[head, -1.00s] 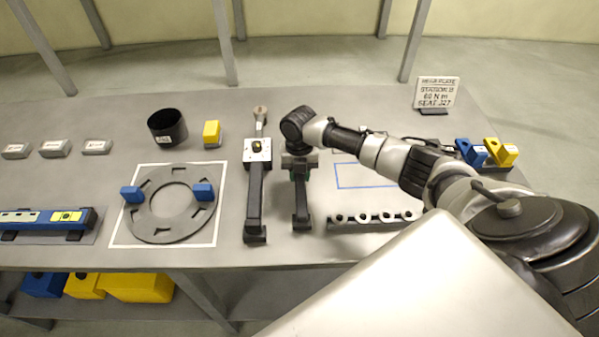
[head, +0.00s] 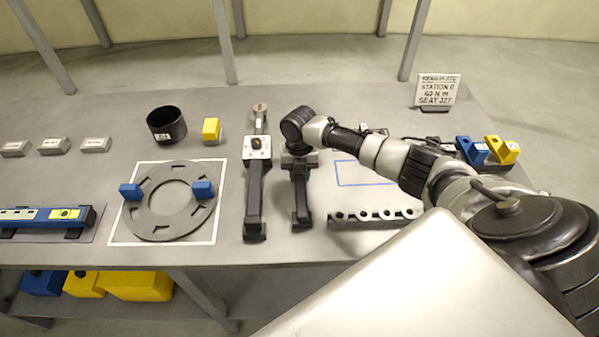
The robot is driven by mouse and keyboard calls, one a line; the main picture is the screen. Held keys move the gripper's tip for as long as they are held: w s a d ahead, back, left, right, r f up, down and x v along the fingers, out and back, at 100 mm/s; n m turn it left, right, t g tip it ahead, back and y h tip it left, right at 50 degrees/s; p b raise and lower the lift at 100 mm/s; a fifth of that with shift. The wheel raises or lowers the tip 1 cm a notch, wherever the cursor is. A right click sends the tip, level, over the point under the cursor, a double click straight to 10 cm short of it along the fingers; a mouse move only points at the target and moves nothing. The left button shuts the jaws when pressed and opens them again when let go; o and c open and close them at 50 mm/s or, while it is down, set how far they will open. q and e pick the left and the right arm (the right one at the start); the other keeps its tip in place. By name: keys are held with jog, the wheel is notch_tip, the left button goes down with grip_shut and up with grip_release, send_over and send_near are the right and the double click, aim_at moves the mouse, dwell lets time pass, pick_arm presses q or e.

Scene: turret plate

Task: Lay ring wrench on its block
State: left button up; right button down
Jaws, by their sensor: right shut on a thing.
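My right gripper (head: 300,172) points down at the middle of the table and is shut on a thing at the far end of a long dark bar. I take the held thing to be the ring wrench; the wrist and jaws hide most of it. The dark bar (head: 301,205) runs from under the jaws toward the near table edge and ends in a small dark foot. I cannot tell how much of it is the wrench and how much is its block, or whether they touch. My left gripper is not in view.
A long tool with a pale square head (head: 257,148) lies close left of the gripper. Further left are a ring plate (head: 168,230), a black cup (head: 166,124) and a yellow block (head: 211,129). A rail (head: 375,218) with several round pieces lies right. The blue-outlined area (head: 362,181) looks clear.

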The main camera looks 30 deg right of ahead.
jog(key=shift+f, duration=0.1)
jog(key=c, duration=0.8)
grip_release()
jog(key=shift+r+p, duration=3.05)
jog(key=shift+r, duration=0.45)
